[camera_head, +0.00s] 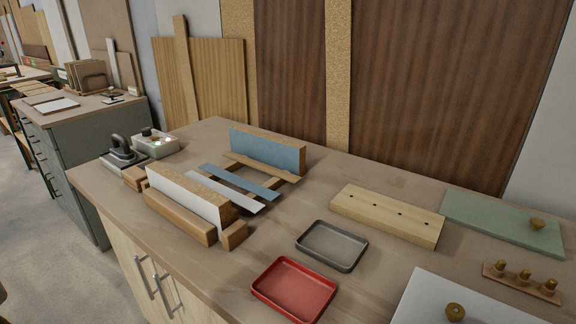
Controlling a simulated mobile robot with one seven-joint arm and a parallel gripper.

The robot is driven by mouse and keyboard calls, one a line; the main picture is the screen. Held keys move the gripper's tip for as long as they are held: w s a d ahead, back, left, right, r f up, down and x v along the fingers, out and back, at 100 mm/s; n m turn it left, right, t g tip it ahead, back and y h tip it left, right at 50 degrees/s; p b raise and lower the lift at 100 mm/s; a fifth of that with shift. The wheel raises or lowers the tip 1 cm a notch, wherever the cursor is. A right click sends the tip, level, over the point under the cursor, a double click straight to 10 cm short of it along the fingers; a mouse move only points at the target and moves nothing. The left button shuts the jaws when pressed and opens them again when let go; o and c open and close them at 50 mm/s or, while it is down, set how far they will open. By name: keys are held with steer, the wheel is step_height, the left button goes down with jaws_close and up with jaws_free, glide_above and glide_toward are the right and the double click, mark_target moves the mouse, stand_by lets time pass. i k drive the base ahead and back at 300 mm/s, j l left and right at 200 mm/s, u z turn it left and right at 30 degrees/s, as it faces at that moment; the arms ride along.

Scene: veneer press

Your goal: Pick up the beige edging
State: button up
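A thin beige edging strip (262,168) lies along the foot of the upright blue-faced board (265,151) on the workbench. In front of it a blue strip (240,181) and a white strip (225,193) lie roughly parallel to it. The strips appear to rest across wooden rails, with dark gaps below. My gripper is not in view.
A white-faced board (182,194) with wooden blocks stands in front of the strips. An iron (122,153) and a light bin (155,144) sit to the left. A grey tray (331,246), a red tray (293,290) and a drilled wood block (388,216) are to the right.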

mark_target(289, 178)
steer(key=j+z, duration=1)
steer(key=j, duration=0.3)
steer(key=k+j+z, duration=0.2)
steer(key=j, duration=0.2)
steer(key=k+j, duration=0.1)
steer(key=j, duration=0.35)
steer(key=k+j, duration=0.1)
steer(key=j, duration=0.35)
steer(key=k+j, duration=0.1)
steer(key=j, duration=0.35)
steer(key=k+j, duration=0.1)
steer(key=j, duration=0.35)
steer(key=i, duration=1)
steer(key=l+z, duration=0.05)
